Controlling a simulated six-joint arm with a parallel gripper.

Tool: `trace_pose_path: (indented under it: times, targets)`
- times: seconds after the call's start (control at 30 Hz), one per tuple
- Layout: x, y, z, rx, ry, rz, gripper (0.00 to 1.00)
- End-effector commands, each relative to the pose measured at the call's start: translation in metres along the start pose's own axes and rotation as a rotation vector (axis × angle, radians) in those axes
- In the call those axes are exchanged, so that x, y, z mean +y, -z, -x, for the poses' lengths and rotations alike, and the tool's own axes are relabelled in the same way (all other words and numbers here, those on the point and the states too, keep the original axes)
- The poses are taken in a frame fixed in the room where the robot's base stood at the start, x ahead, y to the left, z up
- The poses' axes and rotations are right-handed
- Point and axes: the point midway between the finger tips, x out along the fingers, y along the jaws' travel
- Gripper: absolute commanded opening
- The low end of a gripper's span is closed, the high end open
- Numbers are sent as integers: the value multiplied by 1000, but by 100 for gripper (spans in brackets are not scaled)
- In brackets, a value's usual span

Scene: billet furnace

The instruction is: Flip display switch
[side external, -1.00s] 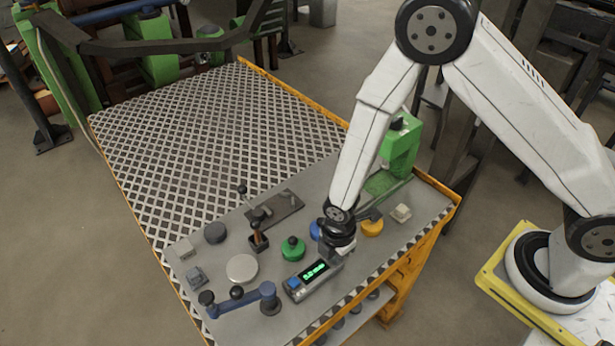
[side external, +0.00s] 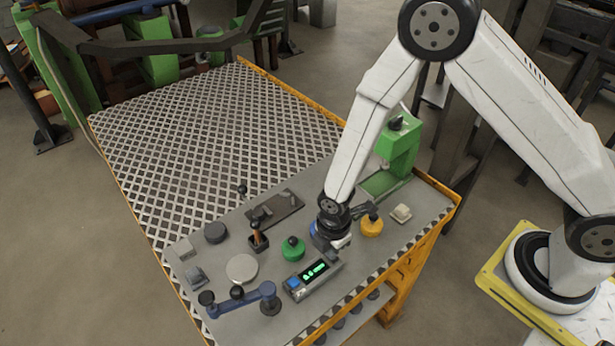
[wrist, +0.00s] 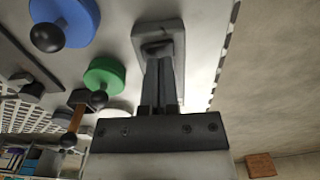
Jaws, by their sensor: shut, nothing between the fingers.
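The display unit (side external: 313,275) is a grey box with lit green characters and a blue block at its left end. It sits near the front edge of the grey panel. My gripper (side external: 338,246) is just above and behind its right end. In the wrist view, my gripper's fingers (wrist: 158,52) are together and empty, and overlap a long grey housing (wrist: 145,30) that looks like the display unit. A dark rounded part shows at the fingertips. I cannot tell whether it is the switch or whether the fingers touch it.
A green knob (side external: 293,249) stands left of my gripper. A blue knob (wrist: 65,20) is close by, mostly hidden in the side view. A yellow knob (side external: 371,225) is at right. An orange-handled lever (side external: 258,235) and blue crank arm (side external: 240,299) stand left.

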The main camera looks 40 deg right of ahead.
Motion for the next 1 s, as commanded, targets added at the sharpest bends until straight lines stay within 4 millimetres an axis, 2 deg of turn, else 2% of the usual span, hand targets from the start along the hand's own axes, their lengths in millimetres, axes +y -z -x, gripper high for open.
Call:
trace_pose_path:
  times: [0.27,0.47,1.0]
  targets:
    - [0,0,3,0,-1,0,0]
    - [-2,0,15,0,-1,0,0]
    - [-10,0,72,1,-3,0,0]
